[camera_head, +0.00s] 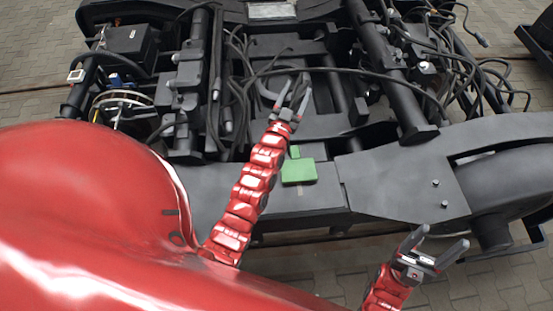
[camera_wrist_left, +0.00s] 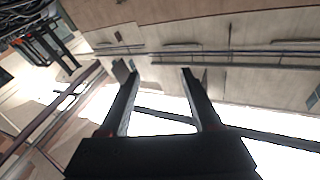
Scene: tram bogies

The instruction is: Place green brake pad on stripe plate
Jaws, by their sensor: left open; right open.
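The green brake pad (camera_head: 299,171) lies on the flat dark near beam of the bogie, with a small tab at its far edge. My left gripper (camera_head: 293,86) is open and empty, above the bogie's middle and beyond the pad. In the left wrist view its fingers (camera_wrist_left: 159,74) are apart with nothing between them. My right gripper (camera_head: 445,236) is open and empty, in front of the near beam and right of the pad. I cannot make out a stripe plate for certain; a faint short line shows on the beam just below the pad.
The dark bogie frame (camera_head: 400,180) fills the middle, with loose black cables (camera_head: 370,72) across it. A light metal plate (camera_head: 271,10) sits at the far edge. My red body covers the lower left. The beam around the pad is clear.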

